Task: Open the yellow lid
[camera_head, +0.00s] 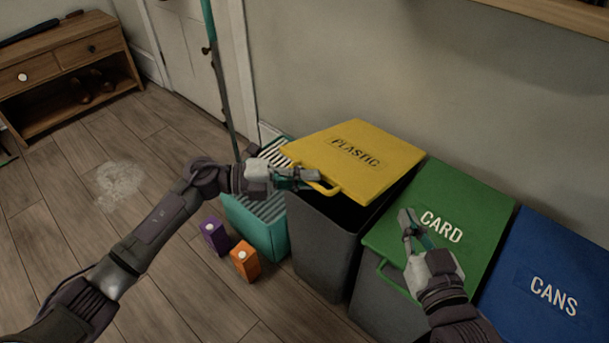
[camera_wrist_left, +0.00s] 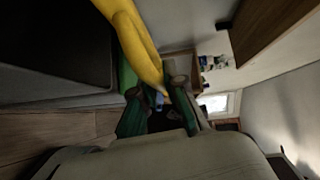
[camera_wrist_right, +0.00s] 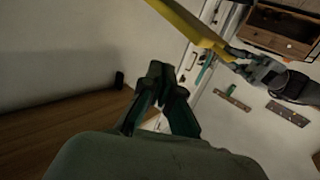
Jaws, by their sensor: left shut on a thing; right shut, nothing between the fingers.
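The yellow lid (camera_head: 368,154), marked PLASTIC, sits tilted on a dark grey bin (camera_head: 325,245). Its front edge is raised and a dark gap shows beneath it. My left gripper (camera_head: 312,179) is shut on the yellow handle (camera_head: 327,189) at the lid's front edge. In the left wrist view the yellow handle (camera_wrist_left: 140,50) runs down between the fingers. My right gripper (camera_head: 406,223) is shut and empty, above the green CARD lid (camera_head: 470,207). In the right wrist view its fingertips (camera_wrist_right: 160,75) are together, and the yellow lid (camera_wrist_right: 190,25) shows beyond.
A blue CANS lid (camera_head: 560,250) is at the right. A teal striped container (camera_head: 250,225) stands left of the grey bin, with a purple carton (camera_head: 216,237) and an orange carton (camera_head: 245,261) on the floor. A wall stands close behind the bins.

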